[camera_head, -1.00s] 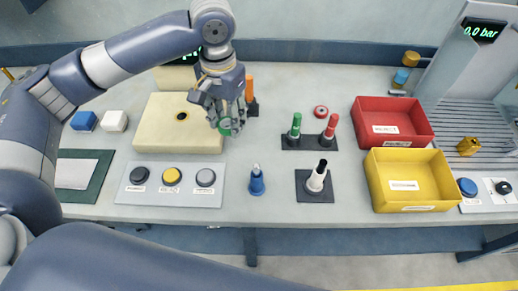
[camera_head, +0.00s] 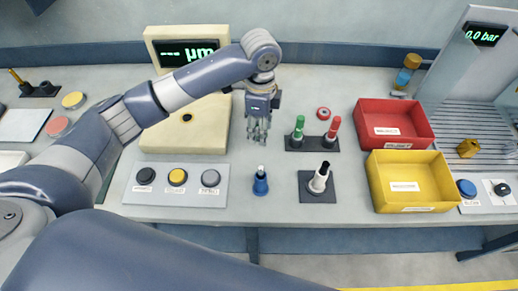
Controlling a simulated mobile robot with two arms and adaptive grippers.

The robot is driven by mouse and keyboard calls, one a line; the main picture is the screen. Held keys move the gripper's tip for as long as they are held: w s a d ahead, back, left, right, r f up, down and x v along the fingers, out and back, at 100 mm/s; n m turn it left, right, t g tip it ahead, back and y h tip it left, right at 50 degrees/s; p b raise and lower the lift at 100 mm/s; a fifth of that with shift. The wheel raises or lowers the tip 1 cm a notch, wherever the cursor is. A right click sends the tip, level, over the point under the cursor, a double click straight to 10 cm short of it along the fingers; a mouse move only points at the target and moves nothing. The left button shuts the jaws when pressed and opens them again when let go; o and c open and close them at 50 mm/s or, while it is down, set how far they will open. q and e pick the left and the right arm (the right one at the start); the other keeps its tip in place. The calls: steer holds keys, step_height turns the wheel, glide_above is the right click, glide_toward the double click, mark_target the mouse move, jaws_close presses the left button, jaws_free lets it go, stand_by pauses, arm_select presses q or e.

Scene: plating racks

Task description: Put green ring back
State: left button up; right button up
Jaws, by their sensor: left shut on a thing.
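My left gripper (camera_head: 258,134) hangs fingers down over the table, left of the green post (camera_head: 298,130) and above the blue bottle-like piece (camera_head: 260,184) in the picture. Its fingers are close together. The green ring, seen between these fingers a second ago, cannot be made out now; the fingers seem to hide it. The green post and a red post (camera_head: 333,130) stand upright side by side on one dark base (camera_head: 312,145). My right gripper is not in view.
The cream gauge block (camera_head: 170,138) with its display (camera_head: 187,52) stands left of the gripper. A button panel (camera_head: 160,197), a white post (camera_head: 319,178), a red ring-like piece (camera_head: 323,113), a red bin (camera_head: 393,118) and a yellow bin (camera_head: 408,176) are around.

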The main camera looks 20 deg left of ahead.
arm_select(q)
glide_above(260, 154)
step_height(260, 154, down, 5)
steer(key=shift+a+f+p, duration=0.1)
steer(key=shift+p, duration=0.35)
step_height(260, 154, down, 3)
steer(key=shift+f+p, duration=0.1)
steer(key=shift+p, duration=0.25)
steer(key=shift+f, duration=0.15)
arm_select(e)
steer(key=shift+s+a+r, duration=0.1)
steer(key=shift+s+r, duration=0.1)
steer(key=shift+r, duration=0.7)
arm_select(q)
steer(key=shift+f, duration=0.15)
steer(key=o, duration=0.9)
steer(key=shift+o, duration=0.2)
